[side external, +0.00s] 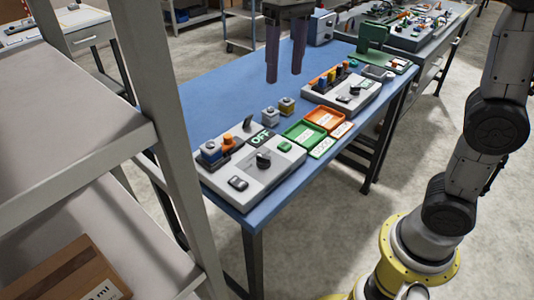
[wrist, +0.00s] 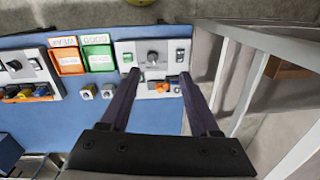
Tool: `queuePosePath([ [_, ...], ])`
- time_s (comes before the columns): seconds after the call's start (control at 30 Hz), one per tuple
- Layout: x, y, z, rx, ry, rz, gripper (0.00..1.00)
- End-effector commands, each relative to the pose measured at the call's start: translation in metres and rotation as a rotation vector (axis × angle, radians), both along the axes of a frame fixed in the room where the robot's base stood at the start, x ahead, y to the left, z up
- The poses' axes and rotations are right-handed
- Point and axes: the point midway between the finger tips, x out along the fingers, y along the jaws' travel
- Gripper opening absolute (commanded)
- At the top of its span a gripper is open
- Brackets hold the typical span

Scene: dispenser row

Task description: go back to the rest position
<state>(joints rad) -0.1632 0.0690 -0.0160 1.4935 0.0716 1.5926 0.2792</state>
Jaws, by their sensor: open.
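My gripper (side external: 285,77) hangs in the air above the blue table (side external: 215,95), pointing down. Its two dark fingers are apart with nothing between them. In the wrist view my gripper (wrist: 160,75) shows both fingers spread over the near panel. That grey panel (side external: 285,167) has a black knob, a green "OFF" sign and blue and orange pieces on it. Its knob (wrist: 153,58) shows between and beyond the fingertips in the wrist view. A second grey panel (side external: 352,103) stands farther along the table.
A green tray (wrist: 98,58) and an orange tray (wrist: 68,62) lie between the panels. Two small grey blocks (side external: 270,116) (side external: 287,106) stand behind them. A grey shelf rack (side external: 165,130) rises at left. A green stand (side external: 372,40) is at the far end. The table's left part is clear.

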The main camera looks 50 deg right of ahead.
Motion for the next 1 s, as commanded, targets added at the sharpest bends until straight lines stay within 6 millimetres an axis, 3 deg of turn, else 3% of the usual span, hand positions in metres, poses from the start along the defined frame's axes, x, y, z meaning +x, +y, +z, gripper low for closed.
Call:
queuePosePath([
  [0.1,-0.039,-0.02,0.008,0.002,-0.084,-0.02,0.62],
  [0.27,-0.087,-0.04,0.0,-0.004,-0.193,-0.033,0.62],
  [0.47,-0.142,-0.059,-0.034,-0.029,-0.336,-0.028,0.62],
  [0.6,-0.17,-0.067,-0.071,-0.055,-0.421,-0.001,0.62],
  [0.8,-0.179,-0.071,-0.114,-0.087,-0.461,0.062,0.62],
  [1.0,-0.17,-0.071,-0.112,-0.099,-0.507,0.096,0.62],
])
